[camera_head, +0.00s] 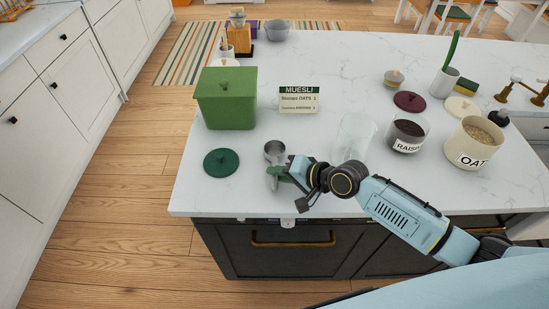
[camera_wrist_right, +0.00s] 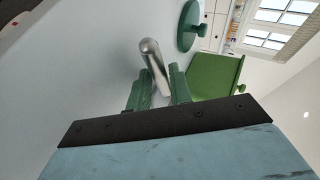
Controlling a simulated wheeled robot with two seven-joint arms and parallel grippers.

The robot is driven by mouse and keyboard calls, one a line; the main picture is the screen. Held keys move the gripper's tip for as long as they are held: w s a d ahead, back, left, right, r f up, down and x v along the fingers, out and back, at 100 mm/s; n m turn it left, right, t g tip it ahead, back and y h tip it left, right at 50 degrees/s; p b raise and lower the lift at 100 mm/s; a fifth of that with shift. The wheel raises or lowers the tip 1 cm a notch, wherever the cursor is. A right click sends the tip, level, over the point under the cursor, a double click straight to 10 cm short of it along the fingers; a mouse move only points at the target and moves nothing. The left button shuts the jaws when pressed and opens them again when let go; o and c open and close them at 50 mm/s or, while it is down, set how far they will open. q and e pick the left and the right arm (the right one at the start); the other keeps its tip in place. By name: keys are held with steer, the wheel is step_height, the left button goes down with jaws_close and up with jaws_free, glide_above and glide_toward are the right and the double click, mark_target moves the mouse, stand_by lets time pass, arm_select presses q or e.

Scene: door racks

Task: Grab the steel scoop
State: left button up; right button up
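The steel scoop (camera_head: 274,149) is near the front of the white counter, its round bowl at the far end and its handle running toward the counter's front edge. My right gripper (camera_head: 280,172) comes in from the right, with its green fingers at the handle and hiding part of it. In the right wrist view the shiny handle (camera_wrist_right: 153,62) lies between the two green fingers (camera_wrist_right: 160,88), which sit close against its sides; the bowl is not clear there. I cannot tell whether the scoop touches the counter. My left gripper is out of view.
A dark green lid (camera_head: 221,162) and green bin (camera_head: 228,98) stand left and behind. A clear container (camera_head: 354,138) is just behind my right arm, then the raisin container (camera_head: 408,134) and oats container (camera_head: 475,145). A muesli sign (camera_head: 299,100) stands behind. The counter's front edge is near.

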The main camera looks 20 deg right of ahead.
steer(key=shift+w+a+f, duration=0.1)
jaws_close()
